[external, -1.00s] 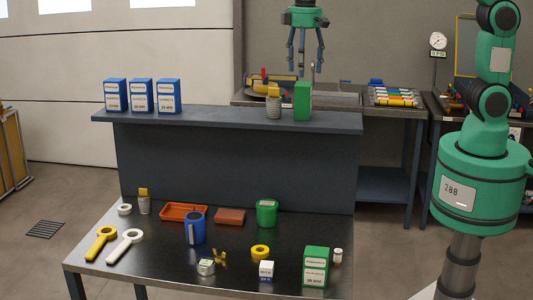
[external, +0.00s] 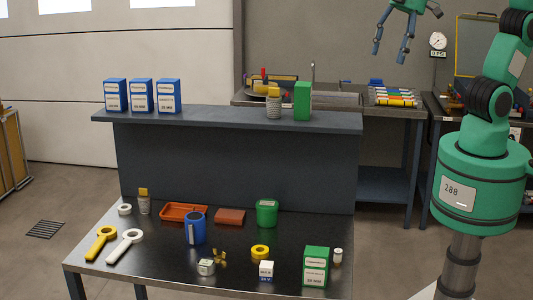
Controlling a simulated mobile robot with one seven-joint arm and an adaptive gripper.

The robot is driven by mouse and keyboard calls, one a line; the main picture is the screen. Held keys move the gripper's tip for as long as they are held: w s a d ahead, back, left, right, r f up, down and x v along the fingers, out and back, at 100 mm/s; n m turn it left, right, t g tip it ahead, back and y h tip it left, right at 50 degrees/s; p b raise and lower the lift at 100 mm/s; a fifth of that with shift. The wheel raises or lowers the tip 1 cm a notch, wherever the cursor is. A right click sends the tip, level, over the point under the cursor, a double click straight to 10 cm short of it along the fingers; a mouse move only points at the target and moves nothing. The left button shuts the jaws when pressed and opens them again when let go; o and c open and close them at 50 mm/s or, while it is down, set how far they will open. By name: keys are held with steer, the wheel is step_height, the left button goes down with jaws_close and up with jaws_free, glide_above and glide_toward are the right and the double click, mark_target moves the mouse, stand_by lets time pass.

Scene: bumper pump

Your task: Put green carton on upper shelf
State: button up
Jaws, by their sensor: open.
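One green carton (external: 303,101) stands upright near the right end of the upper shelf (external: 225,120), beside a small jar with a yellow lid (external: 273,103). Another green carton (external: 316,266), with white labels, stands upright on the lower table top at the front right. My gripper (external: 392,47) is open and empty, up in the air at the top of the view, right of and above the shelf carton and apart from it. Part of the hand is cut off by the top edge.
Three blue cartons (external: 142,96) stand at the shelf's left end; the shelf's middle is clear.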

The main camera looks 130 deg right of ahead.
steer(key=s+a+f+n+t, duration=0.2)
steer(key=s+a+n, duration=0.1)
steer(key=s+a, duration=0.7)
steer(key=shift+s+a+f+n+y, duration=0.3)
steer(key=shift+n+y, duration=0.1)
step_height(320, 180, down, 16)
steer(key=b, duration=1.6)
steer(key=shift+r, duration=0.15)
